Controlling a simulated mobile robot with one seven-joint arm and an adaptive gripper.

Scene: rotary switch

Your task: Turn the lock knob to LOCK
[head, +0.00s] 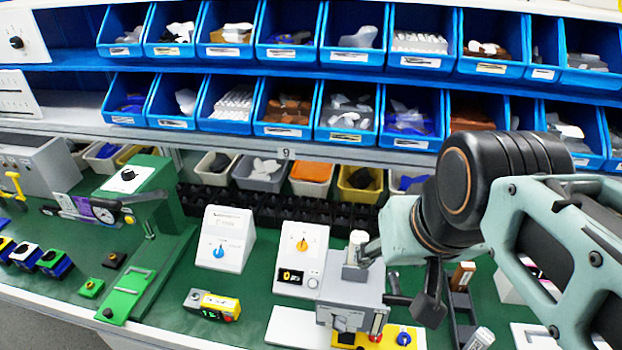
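I cannot tell for sure which knob is the lock knob; no LOCK label is legible. An orange knob (302,244) sits on a sloped white panel with a small black display, left of my arm. A blue knob (218,252) sits on another sloped white panel further left. A small blue knob (403,339) on a yellow base is at the front, below my arm. My arm reaches in from the right. Dark parts that seem to be my gripper (429,302) hang under the wrist, right of a grey box-shaped device. The fingertips are not clear, and I see nothing held.
The grey device (348,290) stands close to the dark parts. A yellow box with a display (212,305) lies on the green bench (185,315). A black knob (128,175) is on a green-and-white box at left. Blue bins (290,108) line the shelves behind.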

